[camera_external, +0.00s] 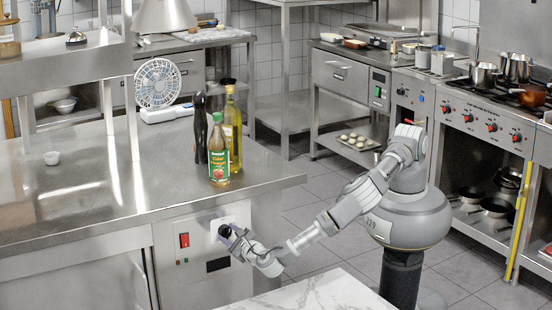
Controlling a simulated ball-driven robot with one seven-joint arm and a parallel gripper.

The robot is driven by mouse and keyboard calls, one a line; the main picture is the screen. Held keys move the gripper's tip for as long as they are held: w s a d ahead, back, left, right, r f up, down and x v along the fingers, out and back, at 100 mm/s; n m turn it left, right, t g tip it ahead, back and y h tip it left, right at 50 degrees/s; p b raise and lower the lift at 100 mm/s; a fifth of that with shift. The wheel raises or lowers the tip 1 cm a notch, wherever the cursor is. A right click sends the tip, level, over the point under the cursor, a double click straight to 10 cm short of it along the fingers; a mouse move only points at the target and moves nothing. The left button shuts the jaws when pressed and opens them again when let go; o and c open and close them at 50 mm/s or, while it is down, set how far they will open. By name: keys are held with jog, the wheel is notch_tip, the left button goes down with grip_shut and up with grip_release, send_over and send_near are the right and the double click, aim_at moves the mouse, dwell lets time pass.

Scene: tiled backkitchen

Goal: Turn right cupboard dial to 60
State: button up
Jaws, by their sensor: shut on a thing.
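The cupboard front under the steel counter has a control panel with a pale dial plate (217,222). My gripper (227,233) is at this plate, shut on the dial there. The gripper covers most of the dial, so its pointer and scale reading cannot be made out. My arm reaches in from the right, low in front of the cupboard.
A red switch (184,240) sits left of the dial, and a dark slot (218,264) is below it. A cider vinegar bottle (218,160) and an oil bottle (233,130) stand on the counter above. A marble tabletop (315,294) lies below my arm.

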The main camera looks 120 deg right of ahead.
jog(key=m, duration=0.6)
jog(key=shift+f+m+g+h, duration=0.1)
jog(key=shift+m+g+h, duration=0.2)
jog(key=shift+m+h, duration=0.1)
jog(key=m+g, duration=0.1)
jog(key=m, duration=0.6)
jog(key=shift+w, duration=0.15)
jog(key=m+g, duration=0.1)
jog(key=m, duration=0.6)
jog(key=shift+w, duration=0.1)
jog(key=m+g, duration=0.1)
jog(key=m, duration=0.4)
jog(key=shift+m, duration=0.6)
jog(key=o, duration=1)
jog(key=shift+o, duration=0.2)
